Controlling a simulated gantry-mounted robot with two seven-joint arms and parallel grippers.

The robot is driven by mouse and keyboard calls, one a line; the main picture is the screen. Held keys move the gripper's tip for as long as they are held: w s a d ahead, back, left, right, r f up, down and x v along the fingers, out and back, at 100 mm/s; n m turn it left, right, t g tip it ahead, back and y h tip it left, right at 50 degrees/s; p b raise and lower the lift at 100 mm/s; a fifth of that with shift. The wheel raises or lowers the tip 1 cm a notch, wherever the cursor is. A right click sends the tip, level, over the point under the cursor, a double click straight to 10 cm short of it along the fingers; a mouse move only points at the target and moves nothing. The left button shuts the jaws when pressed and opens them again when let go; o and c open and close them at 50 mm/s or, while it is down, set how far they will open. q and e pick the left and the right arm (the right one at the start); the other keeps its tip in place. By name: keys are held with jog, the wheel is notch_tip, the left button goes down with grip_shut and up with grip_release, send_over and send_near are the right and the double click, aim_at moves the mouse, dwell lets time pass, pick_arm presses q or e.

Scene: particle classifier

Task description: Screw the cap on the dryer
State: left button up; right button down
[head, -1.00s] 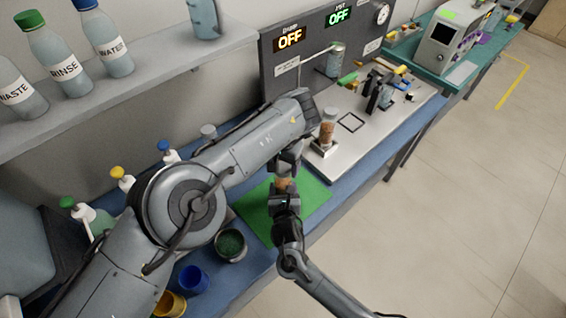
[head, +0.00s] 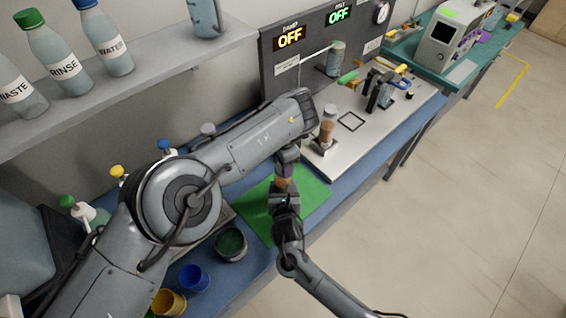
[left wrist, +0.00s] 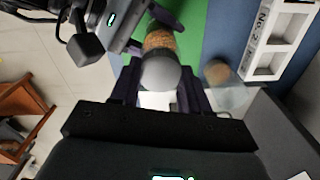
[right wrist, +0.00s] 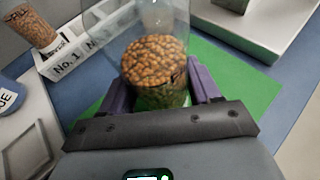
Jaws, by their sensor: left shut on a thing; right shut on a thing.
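The dryer, a clear jar of brown grains (right wrist: 154,66), is upright over the green mat (head: 318,194). My right gripper (head: 284,192) is shut around its lower body, with purple fingers on both sides in the right wrist view (right wrist: 160,88). My left gripper (head: 286,170) is above it, pointing down. In the left wrist view, its fingers (left wrist: 158,92) are shut on a round grey cap (left wrist: 160,72) at the jar's top. The brown grains show just beyond the cap. The thread is hidden, so I cannot tell how tightly the cap sits.
A white rack marked No.1 (right wrist: 70,62) and another jar of brown grains (right wrist: 30,26) are nearby. Blue (head: 194,279) and yellow (head: 168,303) cups and a dark green-filled cup (head: 231,244) stand left of the mat. A control panel (head: 300,62) is behind.

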pick_arm(q)
jog(key=m, duration=1.7)
jog(key=shift+m, duration=0.4)
jog(key=m, duration=0.8)
jog(key=shift+m, duration=0.3)
jog(key=m, duration=0.7)
jog(key=o, duration=1.3)
jog(key=shift+c, duration=0.2)
notch_tip(320, 180, up, 12)
